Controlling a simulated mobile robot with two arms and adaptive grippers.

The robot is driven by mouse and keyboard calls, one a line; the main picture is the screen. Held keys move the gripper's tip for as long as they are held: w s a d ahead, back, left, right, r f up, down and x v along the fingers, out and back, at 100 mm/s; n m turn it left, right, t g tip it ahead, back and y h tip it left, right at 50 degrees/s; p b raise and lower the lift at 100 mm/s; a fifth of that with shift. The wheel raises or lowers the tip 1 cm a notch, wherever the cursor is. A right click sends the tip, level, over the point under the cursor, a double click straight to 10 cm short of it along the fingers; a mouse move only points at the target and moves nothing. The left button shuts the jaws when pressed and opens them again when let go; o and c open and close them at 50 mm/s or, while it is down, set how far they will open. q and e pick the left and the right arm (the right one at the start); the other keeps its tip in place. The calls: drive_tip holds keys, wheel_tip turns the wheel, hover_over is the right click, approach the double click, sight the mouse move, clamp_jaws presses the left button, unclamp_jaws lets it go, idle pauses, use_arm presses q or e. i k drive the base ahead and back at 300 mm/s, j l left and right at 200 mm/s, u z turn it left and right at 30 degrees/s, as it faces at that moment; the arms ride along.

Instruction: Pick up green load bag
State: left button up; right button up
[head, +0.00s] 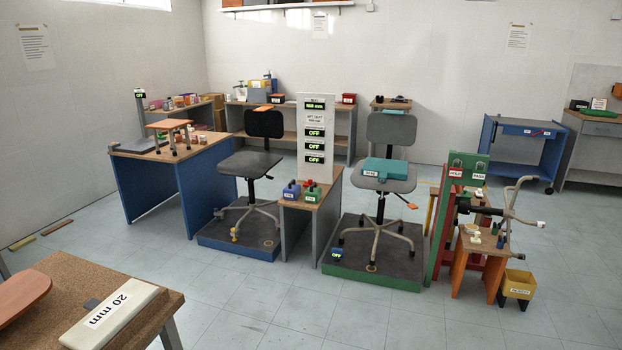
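A flat teal-green bag (384,168) with a white label lies on the seat of the right grey office chair (391,128). The label is too small to read surely. A smaller green object (312,193) with a red top and a label stands on the narrow wooden-topped table (318,208), beside a similar blue one (291,191). I cannot tell for certain which green thing is the load bag. Neither of my grippers is in view.
The right chair stands on a green-edged platform (352,270), the left black chair (264,124) on a blue-edged one. A green upright frame (440,235) and wooden stool (462,262) stand right. A near table with a "20 mm" block (112,314) fills the lower left. The front floor is clear.

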sight(313, 193)
drive_tip(key=i+z, duration=0.25)
drive_tip(key=i, duration=1.8)
